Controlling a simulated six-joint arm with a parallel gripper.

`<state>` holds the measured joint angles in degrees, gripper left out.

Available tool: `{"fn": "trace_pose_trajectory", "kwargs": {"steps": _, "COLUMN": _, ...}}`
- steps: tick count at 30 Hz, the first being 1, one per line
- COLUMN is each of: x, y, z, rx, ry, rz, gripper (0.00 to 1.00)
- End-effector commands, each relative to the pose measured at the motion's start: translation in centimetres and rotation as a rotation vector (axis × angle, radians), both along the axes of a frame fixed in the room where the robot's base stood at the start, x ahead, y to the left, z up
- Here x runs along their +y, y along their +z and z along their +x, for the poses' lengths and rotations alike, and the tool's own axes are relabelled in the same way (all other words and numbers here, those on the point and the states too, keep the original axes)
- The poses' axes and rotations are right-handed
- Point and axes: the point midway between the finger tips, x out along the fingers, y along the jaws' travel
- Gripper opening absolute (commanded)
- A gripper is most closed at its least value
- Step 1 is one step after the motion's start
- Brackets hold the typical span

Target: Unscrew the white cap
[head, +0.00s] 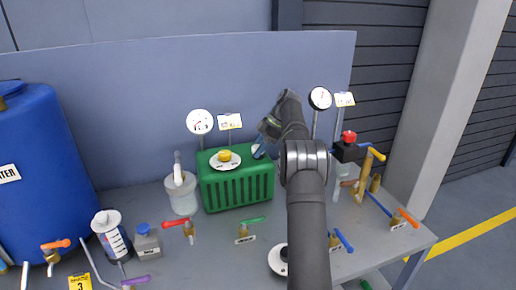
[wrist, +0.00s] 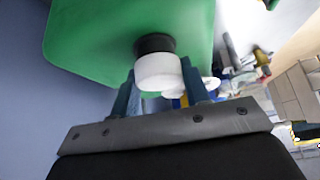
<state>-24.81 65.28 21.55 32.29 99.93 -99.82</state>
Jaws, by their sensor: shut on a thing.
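The white cap (wrist: 158,72) sits below a black neck (wrist: 155,44) on the green tank (wrist: 85,35) in the wrist view. My gripper (wrist: 158,80) has one finger on each side of the cap and is shut on it. In the head view my gripper (head: 260,146) is at the right top corner of the green tank (head: 237,188). The cap cannot be made out clearly there, as my gripper covers that spot. The fingers partly hide the cap's sides in the wrist view.
A yellow cap (head: 225,156) on a round white plate is on the tank's top, left of my gripper. A gauge (head: 200,122) and a label sign (head: 230,121) stand behind. A white container (head: 181,195) is left of the tank, and a red-topped black device (head: 347,148) is at right.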

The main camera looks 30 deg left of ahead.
Motion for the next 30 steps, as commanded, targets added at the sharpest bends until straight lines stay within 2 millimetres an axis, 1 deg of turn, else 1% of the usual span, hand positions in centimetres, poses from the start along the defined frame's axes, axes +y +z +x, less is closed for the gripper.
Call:
{"fn": "trace_pose_trajectory", "kwargs": {"steps": 2, "x": 0.0, "y": -0.1, "z": 0.0, "rx": 0.002, "ry": -0.001, "rz": -0.002, "gripper": 0.26}}
{"fn": "trace_pose_trajectory", "kwargs": {"steps": 3, "x": 0.0, "y": -0.1, "z": 0.0, "rx": 0.002, "ry": -0.001, "rz": -0.002, "gripper": 0.44}}
{"fn": "trace_pose_trajectory", "kwargs": {"steps": 5, "x": 0.0, "y": -0.1, "z": 0.0, "rx": 0.002, "ry": -0.001, "rz": -0.002, "gripper": 0.56}}
{"fn": "trace_pose_trajectory", "kwargs": {"steps": 6, "x": 0.0, "y": -0.1, "z": 0.0, "rx": 0.002, "ry": -0.001, "rz": -0.001, "gripper": 0.64}}
{"fn": "trace_pose_trajectory", "kwargs": {"steps": 7, "x": 0.0, "y": -0.1, "z": 0.0, "rx": 0.002, "ry": -0.001, "rz": -0.001, "gripper": 0.68}}
{"fn": "trace_pose_trajectory", "kwargs": {"steps": 17, "x": 0.0, "y": 0.2, "z": 0.0, "rx": 0.000, "ry": -0.002, "rz": 0.000, "gripper": 0.68}}
{"fn": "trace_pose_trajectory", "kwargs": {"steps": 20, "x": 0.0, "y": 1.1, "z": 0.0, "rx": 0.000, "ry": -0.003, "rz": 0.000, "gripper": 0.68}}
{"fn": "trace_pose_trajectory", "kwargs": {"steps": 26, "x": 0.0, "y": 4.2, "z": 0.0, "rx": -0.001, "ry": -0.001, "rz": 0.001, "gripper": 0.68}}
{"fn": "trace_pose_trajectory", "kwargs": {"steps": 27, "x": -0.9, "y": 4.7, "z": 0.1, "rx": 0.000, "ry": -0.004, "rz": 0.000, "gripper": 0.68}}
{"fn": "trace_pose_trajectory", "kwargs": {"steps": 30, "x": -2.8, "y": 5.7, "z": 0.1, "rx": 0.001, "ry": -0.005, "rz": -0.001, "gripper": 0.68}}
